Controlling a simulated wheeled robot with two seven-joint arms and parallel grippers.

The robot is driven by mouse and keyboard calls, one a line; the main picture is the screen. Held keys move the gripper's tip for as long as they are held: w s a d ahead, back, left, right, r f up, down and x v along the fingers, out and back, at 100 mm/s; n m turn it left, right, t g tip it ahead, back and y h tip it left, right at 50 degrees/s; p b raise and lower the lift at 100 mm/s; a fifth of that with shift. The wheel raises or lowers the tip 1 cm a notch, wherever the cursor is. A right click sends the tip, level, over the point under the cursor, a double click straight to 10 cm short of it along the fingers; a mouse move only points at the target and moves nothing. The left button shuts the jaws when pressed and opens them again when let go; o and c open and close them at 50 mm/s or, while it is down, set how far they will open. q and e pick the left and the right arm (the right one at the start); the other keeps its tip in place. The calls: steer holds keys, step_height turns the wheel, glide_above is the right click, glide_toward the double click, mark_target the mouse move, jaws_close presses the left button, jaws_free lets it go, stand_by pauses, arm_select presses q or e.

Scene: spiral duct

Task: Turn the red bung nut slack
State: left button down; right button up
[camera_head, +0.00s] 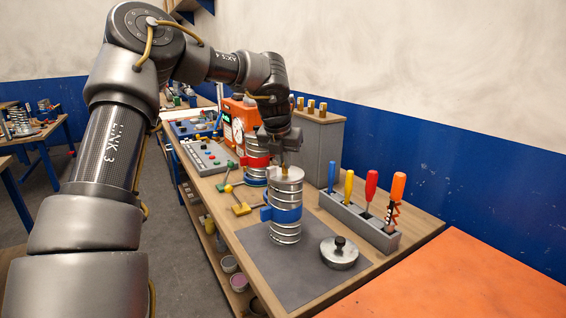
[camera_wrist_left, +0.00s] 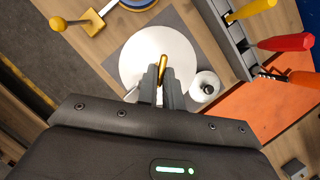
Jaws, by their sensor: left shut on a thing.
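My left gripper (camera_head: 285,163) points down over the top of a silver ribbed spiral duct (camera_head: 287,232) with a blue band (camera_head: 284,214). It is shut on a small brass-coloured piece (camera_head: 292,173) standing at the middle of the duct's top. In the left wrist view the closed fingers (camera_wrist_left: 160,75) meet at this brass piece (camera_wrist_left: 163,62), above the round pale top (camera_wrist_left: 140,58). A second duct with a red band (camera_head: 257,162) stands behind. I cannot make out a separate red nut; the brass piece shows no red. My right gripper is not in view.
A grey rack (camera_head: 352,220) of coloured-handled tools stands to the right. A round silver lid with a black knob (camera_head: 339,252) lies on the grey mat (camera_head: 283,276). An orange surface (camera_head: 455,280) is at the front right.

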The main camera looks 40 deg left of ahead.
arm_select(q)
steer(key=shift+n+y, duration=0.3)
steer(key=shift+n, duration=0.6)
steer(key=shift+p, duration=0.3)
steer(key=c, duration=1.5)
jaws_free()
steer(key=shift+c, duration=0.2)
steer(key=shift+d+r, duration=0.1)
steer(key=v, duration=1)
steer(key=shift+r, duration=0.3)
